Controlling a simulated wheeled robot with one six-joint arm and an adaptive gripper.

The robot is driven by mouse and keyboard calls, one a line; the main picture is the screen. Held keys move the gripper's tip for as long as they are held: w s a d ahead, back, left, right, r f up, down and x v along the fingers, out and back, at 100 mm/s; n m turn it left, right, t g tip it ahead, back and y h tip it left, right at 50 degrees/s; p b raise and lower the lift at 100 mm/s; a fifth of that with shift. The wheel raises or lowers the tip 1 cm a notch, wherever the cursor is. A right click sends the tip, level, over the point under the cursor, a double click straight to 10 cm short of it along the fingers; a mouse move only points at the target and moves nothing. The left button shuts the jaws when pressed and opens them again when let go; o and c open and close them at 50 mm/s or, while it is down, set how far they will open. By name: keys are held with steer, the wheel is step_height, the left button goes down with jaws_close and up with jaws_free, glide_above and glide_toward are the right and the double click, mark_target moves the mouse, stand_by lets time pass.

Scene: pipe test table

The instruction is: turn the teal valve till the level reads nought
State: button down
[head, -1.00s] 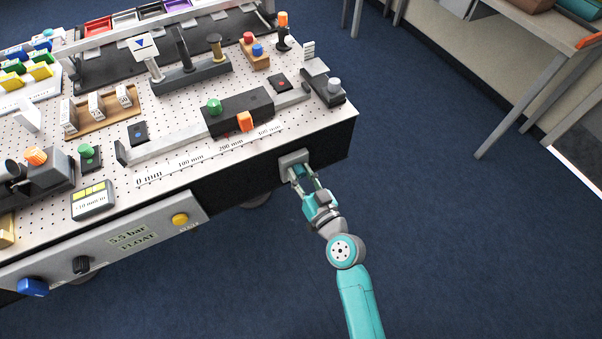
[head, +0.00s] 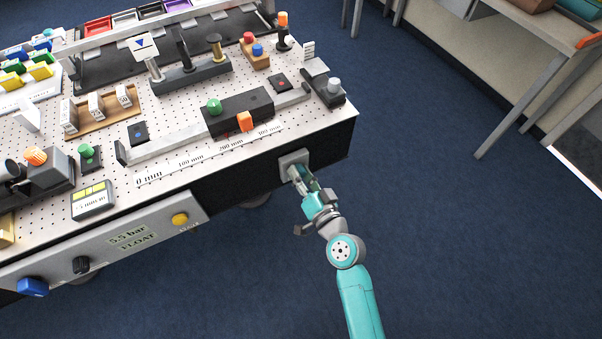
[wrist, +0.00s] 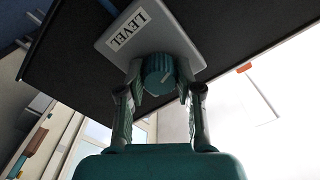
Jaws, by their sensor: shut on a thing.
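The teal valve (wrist: 158,74) is a ribbed round knob with a pale mark on its face, in the middle of the wrist view. It sits on a grey plate (wrist: 108,40) labelled LEVEL, which also shows on the table's dark front side in the head view (head: 291,158). My gripper (head: 302,179) is shut on the valve, one finger on each side of it. In the head view my gripper hides the knob. A small display with yellow-green fields (head: 93,190) stands at the table's front left; its digits are too small to read surely.
A perforated table (head: 300,140) carries a rail with a black carriage (head: 240,113) and several other fixtures. A grey front panel (head: 125,240) with a yellow button (head: 180,219) is to the left. Open blue floor (head: 450,240) lies to the right.

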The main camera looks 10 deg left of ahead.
steer(key=shift+m, duration=1.1)
steer(key=c, duration=0.8)
jaws_free()
steer(key=shift+o, duration=0.2)
steer(key=v, duration=1.2)
